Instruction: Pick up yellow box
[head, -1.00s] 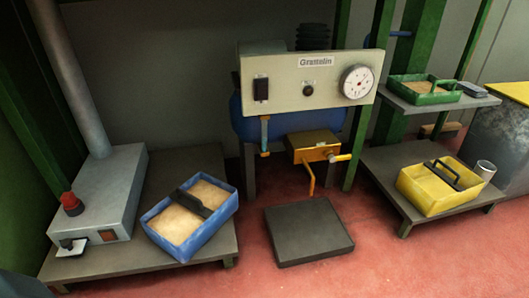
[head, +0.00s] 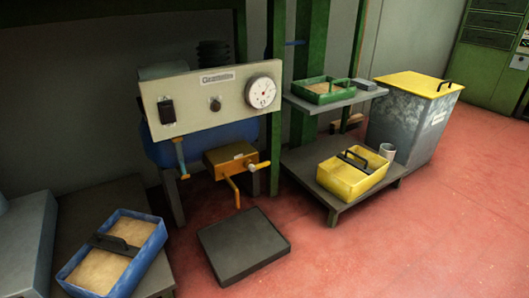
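The yellow box (head: 338,179) is an open tray-like box with a dark handle across its top. It sits on a low grey platform (head: 336,205) right of the middle of the head view. A light cylindrical cup (head: 387,151) stands close behind its right end. Neither of my grippers shows in the head view.
A green box (head: 323,91) sits on a shelf above the yellow box. A blue box (head: 115,252) is at the lower left. A dark slab (head: 243,246) lies before the machine (head: 210,101). A yellow-lidded bin (head: 415,120) stands right. Red floor (head: 430,230) at right is clear.

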